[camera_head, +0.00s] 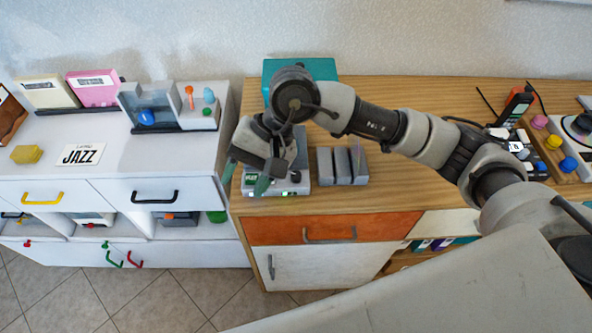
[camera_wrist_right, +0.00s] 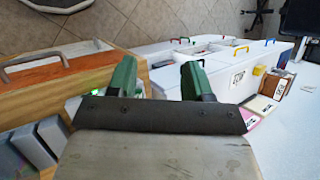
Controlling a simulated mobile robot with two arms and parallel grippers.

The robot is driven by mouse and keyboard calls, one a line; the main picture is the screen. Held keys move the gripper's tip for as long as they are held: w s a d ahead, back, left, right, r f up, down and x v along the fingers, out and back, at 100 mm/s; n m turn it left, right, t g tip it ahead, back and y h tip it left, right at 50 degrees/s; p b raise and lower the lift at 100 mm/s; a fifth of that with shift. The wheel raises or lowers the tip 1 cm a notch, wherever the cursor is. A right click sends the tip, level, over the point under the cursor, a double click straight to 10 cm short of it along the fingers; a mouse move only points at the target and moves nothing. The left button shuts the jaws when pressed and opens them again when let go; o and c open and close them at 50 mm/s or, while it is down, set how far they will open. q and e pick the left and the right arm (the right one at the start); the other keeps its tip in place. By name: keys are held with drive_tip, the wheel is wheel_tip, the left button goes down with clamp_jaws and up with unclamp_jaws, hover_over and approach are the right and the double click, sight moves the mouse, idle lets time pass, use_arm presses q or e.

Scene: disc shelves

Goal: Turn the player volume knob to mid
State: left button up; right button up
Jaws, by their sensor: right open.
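The player (camera_head: 303,183) is a light grey box with a small display and lit buttons on its front. It sits near the left front edge of the wooden counter. My right gripper (camera_head: 247,178) reaches down over its left part, with its green fingertips spread apart and nothing seen between them. The open fingers also show in the right wrist view (camera_wrist_right: 158,80). The volume knob cannot be made out; my gripper covers much of the player. I cannot tell whether the fingers touch it. My left gripper is not in view.
Grey upright blocks (camera_head: 342,166) stand just right of the player, and a teal box (camera_head: 326,69) stands behind. A white cabinet (camera_head: 180,150) with a JAZZ card (camera_head: 81,155) is on the left. A wooden tray (camera_head: 551,150) with coloured knobs is far right.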

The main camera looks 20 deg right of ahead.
sight(296, 175)
drive_tip(key=w+d+n+t+h, duration=0.2)
drive_tip(key=w+d+h, duration=0.4)
drive_tip(key=d, duration=0.5)
drive_tip(key=shift+h, duration=0.5)
drive_tip(key=f, duration=0.3)
drive_tip(key=f+p, duration=0.1)
drive_tip(key=f, duration=0.3)
drive_tip(key=f+p, duration=0.1)
drive_tip(key=f, duration=0.2)
drive_tip(key=shift+s+a+f, duration=0.15)
drive_tip(key=shift+s+f, duration=0.1)
drive_tip(key=shift+f, duration=0.1)
